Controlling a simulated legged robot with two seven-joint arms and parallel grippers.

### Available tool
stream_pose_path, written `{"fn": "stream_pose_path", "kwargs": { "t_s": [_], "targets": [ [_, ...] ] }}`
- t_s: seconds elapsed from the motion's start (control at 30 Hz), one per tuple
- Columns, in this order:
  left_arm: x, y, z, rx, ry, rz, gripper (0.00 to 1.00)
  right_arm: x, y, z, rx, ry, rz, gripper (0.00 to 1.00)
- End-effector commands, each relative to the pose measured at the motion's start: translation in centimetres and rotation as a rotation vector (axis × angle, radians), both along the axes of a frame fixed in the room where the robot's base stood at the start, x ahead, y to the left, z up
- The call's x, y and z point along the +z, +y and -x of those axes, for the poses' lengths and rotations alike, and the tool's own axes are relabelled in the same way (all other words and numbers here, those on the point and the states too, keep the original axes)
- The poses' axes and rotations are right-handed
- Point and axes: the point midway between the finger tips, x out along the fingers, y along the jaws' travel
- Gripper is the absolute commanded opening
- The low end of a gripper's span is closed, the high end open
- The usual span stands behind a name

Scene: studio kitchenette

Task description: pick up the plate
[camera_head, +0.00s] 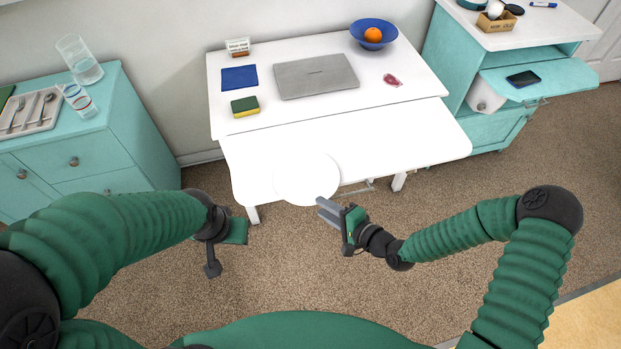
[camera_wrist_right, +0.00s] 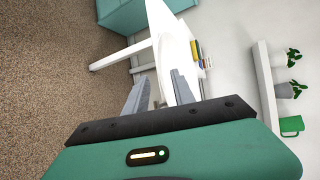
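The round white plate (camera_head: 300,180) lies at the front edge of the white table and overhangs it slightly. My right gripper (camera_head: 322,206) is at the plate's near right rim, with its fingertips close to it. In the right wrist view my right gripper (camera_wrist_right: 160,84) is open, and the plate (camera_wrist_right: 168,62) shows edge-on in the gap between its fingers. I cannot tell whether either finger touches the rim. My left gripper (camera_head: 226,235) hangs over the carpet, left of the table's front; its fingers do not show clearly.
The white table (camera_head: 420,135) carries a laptop (camera_head: 316,76), a sponge (camera_head: 245,106), a blue notebook (camera_head: 239,78) and a blue bowl (camera_head: 362,27) with an orange. Teal cabinets stand left (camera_head: 130,120) and right (camera_head: 500,128). The table around the plate is clear.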

Motion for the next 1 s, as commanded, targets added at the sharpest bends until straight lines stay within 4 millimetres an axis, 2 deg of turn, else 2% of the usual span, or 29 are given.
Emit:
{"fn": "stream_pose_path", "kwargs": {
  "t_s": [0.1,0.37,0.6,1.0],
  "targets": [
    [-0.20,0.04,0.00,0.001,0.000,0.000,0.36,-0.69,1.67,-1.07,0.004,0.000,0.002,0.31],
    [-0.19,0.06,0.01,0.002,0.001,0.000,0.36,-0.77,1.55,-1.32,0.001,-0.001,0.000,0.29],
    [-0.19,0.03,0.01,0.001,0.001,0.000,0.36,-0.79,1.48,-1.35,0.002,0.000,-0.001,0.00],
    [-0.20,0.04,0.01,0.001,0.001,0.000,0.36,-0.89,1.57,-1.32,0.002,0.002,0.001,0.00]
  ]
}}
